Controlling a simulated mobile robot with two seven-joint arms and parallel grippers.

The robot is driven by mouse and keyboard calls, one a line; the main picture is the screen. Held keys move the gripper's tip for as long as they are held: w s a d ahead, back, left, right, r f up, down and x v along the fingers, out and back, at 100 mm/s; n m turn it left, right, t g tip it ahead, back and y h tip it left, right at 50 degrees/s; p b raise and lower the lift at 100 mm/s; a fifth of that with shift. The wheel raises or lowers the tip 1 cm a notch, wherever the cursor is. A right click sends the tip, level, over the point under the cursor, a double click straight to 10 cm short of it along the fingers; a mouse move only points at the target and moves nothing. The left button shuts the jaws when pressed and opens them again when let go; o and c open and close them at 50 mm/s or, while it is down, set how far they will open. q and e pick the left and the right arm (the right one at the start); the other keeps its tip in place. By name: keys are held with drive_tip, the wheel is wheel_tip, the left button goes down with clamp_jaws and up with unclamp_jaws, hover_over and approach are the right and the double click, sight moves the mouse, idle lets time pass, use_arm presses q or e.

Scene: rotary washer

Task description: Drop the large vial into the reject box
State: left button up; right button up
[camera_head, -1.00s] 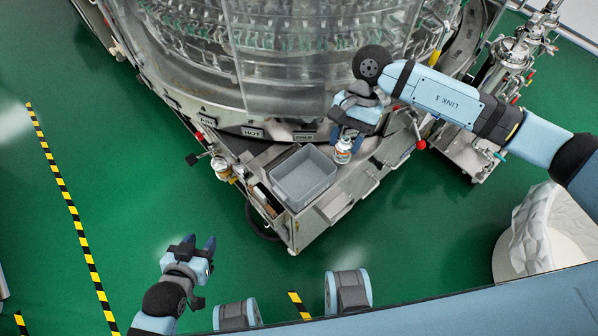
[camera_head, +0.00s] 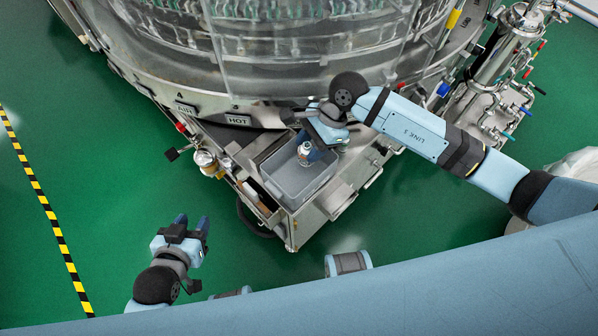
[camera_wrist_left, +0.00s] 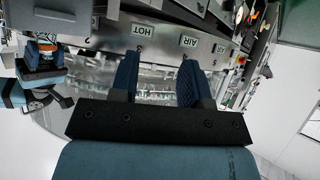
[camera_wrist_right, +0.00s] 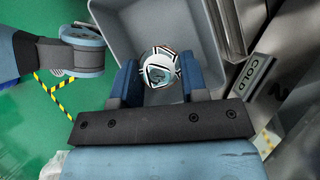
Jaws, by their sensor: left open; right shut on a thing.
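The large vial (camera_head: 304,151) is white with an orange band and a clear lower part. My right gripper (camera_head: 310,146) is shut on it and holds it over the grey reject box (camera_head: 289,194). In the right wrist view the vial (camera_wrist_right: 161,68) shows end-on between the two fingers, with the box floor (camera_wrist_right: 150,20) behind it. How high it hangs above the floor I cannot tell. My left gripper (camera_head: 190,227) is open and empty, low at the left, away from the box. Its spread fingers show in the left wrist view (camera_wrist_left: 158,80).
The round washer (camera_head: 290,60) with its HOT label plate stands right behind the box. A small jar (camera_head: 205,160) sits on the ledge left of the box, near a narrow bin (camera_head: 255,197). Green floor lies open at the left and front.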

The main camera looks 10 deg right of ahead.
drive_tip(key=shift+f, duration=0.4)
drive_tip(key=o, duration=1)
use_arm(q)
drive_tip(key=shift+w+d+r, duration=0.1)
drive_tip(key=shift+p, duration=0.4)
use_arm(e)
drive_tip(key=v, duration=1.3)
drive_tip(key=shift+d+r, duration=0.2)
drive_tip(key=shift+r, duration=0.1)
